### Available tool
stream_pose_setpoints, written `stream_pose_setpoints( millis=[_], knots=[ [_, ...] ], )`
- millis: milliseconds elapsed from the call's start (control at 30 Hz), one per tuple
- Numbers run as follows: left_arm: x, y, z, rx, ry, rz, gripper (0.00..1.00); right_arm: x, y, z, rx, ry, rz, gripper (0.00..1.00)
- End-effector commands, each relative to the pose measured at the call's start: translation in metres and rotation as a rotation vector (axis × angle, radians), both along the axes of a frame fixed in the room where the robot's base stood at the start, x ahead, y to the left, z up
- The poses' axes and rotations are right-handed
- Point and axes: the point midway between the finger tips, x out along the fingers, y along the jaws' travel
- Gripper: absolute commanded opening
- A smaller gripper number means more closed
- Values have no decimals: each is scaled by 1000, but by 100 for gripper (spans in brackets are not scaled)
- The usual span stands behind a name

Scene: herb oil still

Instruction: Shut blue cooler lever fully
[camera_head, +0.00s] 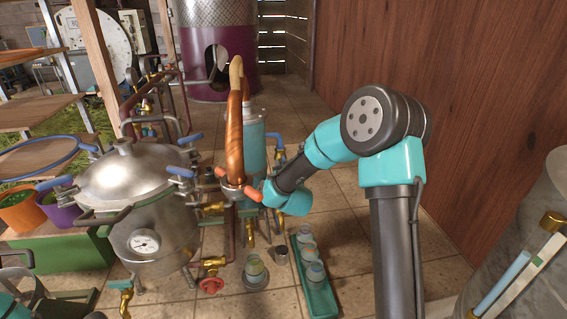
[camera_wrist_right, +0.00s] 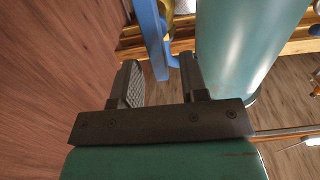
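The cooler is an upright blue-teal cylinder (camera_head: 253,150) right of the copper pipe in the head view. It is the large pale teal cylinder (camera_wrist_right: 243,45) at the upper right of the right wrist view. A blue lever (camera_head: 274,135) shows at the cooler's right side. In the right wrist view, the blue lever (camera_wrist_right: 152,38) hangs down by a brass fitting, its lower end in line with the gap between my fingers. My right gripper (camera_wrist_right: 161,80) is open; contact with the lever cannot be told. The head view hides it behind my wrist.
A steel still pot (camera_head: 150,205) with blue clamps stands left of the cooler. A copper pipe (camera_head: 234,125) rises beside it. A green tray (camera_head: 318,290) with several jars sits on the floor below my right arm. A wooden wall (camera_head: 450,90) bounds the right.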

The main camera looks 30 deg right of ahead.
Motion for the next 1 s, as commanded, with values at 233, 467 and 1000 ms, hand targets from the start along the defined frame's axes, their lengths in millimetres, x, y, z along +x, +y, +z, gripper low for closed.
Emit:
stream_pose_setpoints(
  millis=[233,467,1000],
  knots=[
    [0,0,0,0,0,0,63,22,-8,0,0,1,-1,40],
    [0,0,0,0,0,0,63,24,-9,0,0,1,0,40],
    [0,0,0,0,0,0,63,24,-8,0,0,1,0,0]
  ],
)
